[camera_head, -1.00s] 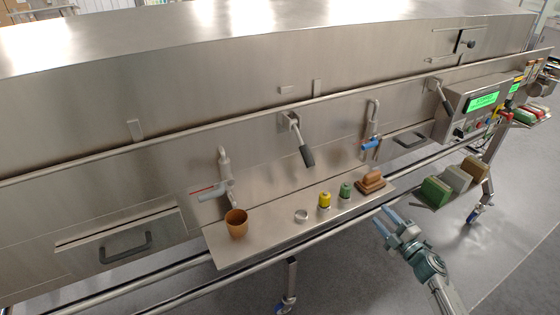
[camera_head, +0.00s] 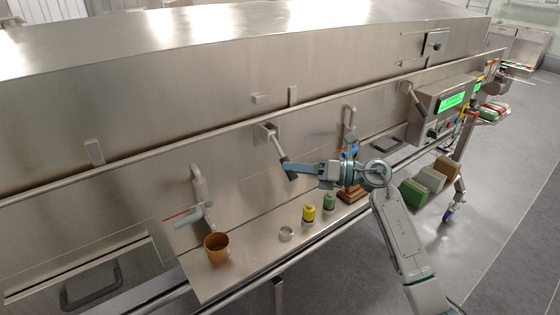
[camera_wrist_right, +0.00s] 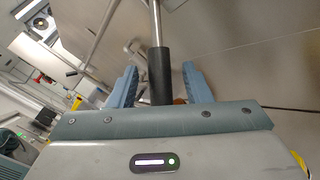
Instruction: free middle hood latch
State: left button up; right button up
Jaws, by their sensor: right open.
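The middle hood latch (camera_head: 277,148) is a metal lever with a dark grip on the steel side of the tunnel; it slants down to the right. My right gripper (camera_head: 297,171) is at the lower end of this grip. In the right wrist view the dark grip (camera_wrist_right: 160,68) stands between the two blue fingers of my right gripper (camera_wrist_right: 160,85). Gaps show on both sides of the grip, so the fingers are open around it. The latch's lower tip is hidden behind the gripper body in that view. My left gripper is not in view.
A shelf (camera_head: 250,255) below holds an orange-brown cup (camera_head: 216,247), a metal ring (camera_head: 287,233), and yellow (camera_head: 309,214) and green (camera_head: 329,202) containers. Another latch (camera_head: 413,97) is to the right, beside the control panel (camera_head: 450,101).

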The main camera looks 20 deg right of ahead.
jog(key=shift+p+x, duration=0.5)
jog(key=shift+x, duration=1.35)
jog(key=shift+c, duration=0.2)
grip_shut()
